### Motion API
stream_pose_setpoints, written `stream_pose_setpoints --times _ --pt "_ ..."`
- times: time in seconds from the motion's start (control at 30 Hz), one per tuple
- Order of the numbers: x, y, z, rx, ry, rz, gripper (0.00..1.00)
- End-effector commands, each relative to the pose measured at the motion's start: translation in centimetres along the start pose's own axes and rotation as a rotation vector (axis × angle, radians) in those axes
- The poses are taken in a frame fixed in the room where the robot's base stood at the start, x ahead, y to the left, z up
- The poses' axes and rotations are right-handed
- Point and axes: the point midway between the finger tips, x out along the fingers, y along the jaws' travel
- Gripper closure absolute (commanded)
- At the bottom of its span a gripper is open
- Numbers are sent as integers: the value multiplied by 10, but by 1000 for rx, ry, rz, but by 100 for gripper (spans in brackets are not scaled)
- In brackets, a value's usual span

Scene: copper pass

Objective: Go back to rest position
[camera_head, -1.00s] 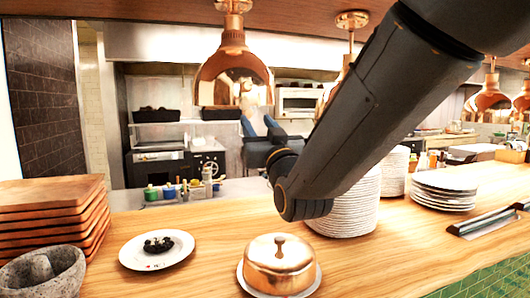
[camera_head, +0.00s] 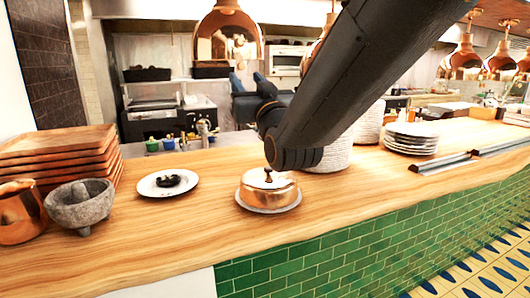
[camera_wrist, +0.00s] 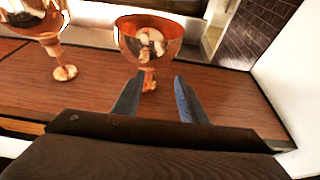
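My gripper (camera_head: 247,77) shows in the head view beyond the dark arm link, above and behind the counter's back edge, with its two bluish fingers pointing up. In the wrist view my gripper (camera_wrist: 153,88) has its fingers spread apart with nothing held between them. The wrist picture looks upside down. A copper lamp (camera_wrist: 150,38) shows beyond the fingertips, and I cannot tell how far off it is. My arm crosses the head view from the upper right to the middle.
The wooden counter (camera_head: 330,215) carries a copper cloche (camera_head: 268,188), a plate of dark food (camera_head: 168,183), stacked boards (camera_head: 58,155), a stone mortar (camera_head: 82,205), a copper jug (camera_head: 20,212) and plate stacks (camera_head: 410,139). Copper lamps (camera_head: 228,35) hang overhead. Green tiles (camera_head: 340,255) face the counter's front.

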Motion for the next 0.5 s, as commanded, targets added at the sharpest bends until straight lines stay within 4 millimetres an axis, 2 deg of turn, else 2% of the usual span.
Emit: stream_pose_setpoints --times 0.27,0.5 --pt "-12 24 47 -10 -172 34 62" --pt "-41 54 108 -13 -408 81 62"
